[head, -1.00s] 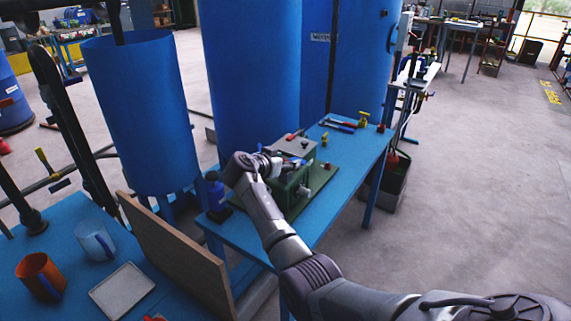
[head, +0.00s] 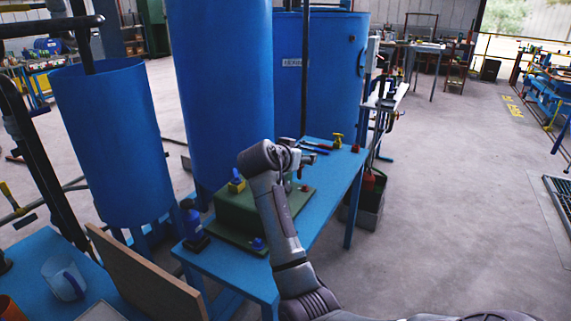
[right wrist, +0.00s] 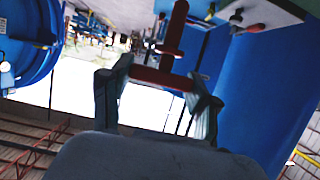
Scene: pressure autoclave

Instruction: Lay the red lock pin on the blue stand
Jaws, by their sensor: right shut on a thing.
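The red lock pin (right wrist: 174,32) shows in the right wrist view, with a red crossbar between my fingers and a shaft pointing away. My right gripper (right wrist: 162,88) is shut on it. In the head view my right gripper (head: 297,158) is above the far part of the blue stand (head: 318,210), a table-like bench; its fingers are small and partly hidden by my wrist. A green block on a green plate (head: 225,237) stands on the stand, partly behind my arm. My left gripper is not in view.
Red and blue handled tools (head: 314,148), a yellow valve-like part (head: 338,140) and a small red part (head: 356,148) lie at the stand's far end. A blue bottle-like object (head: 194,225) stands at its near left corner. Tall blue tanks (head: 220,90) rise behind.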

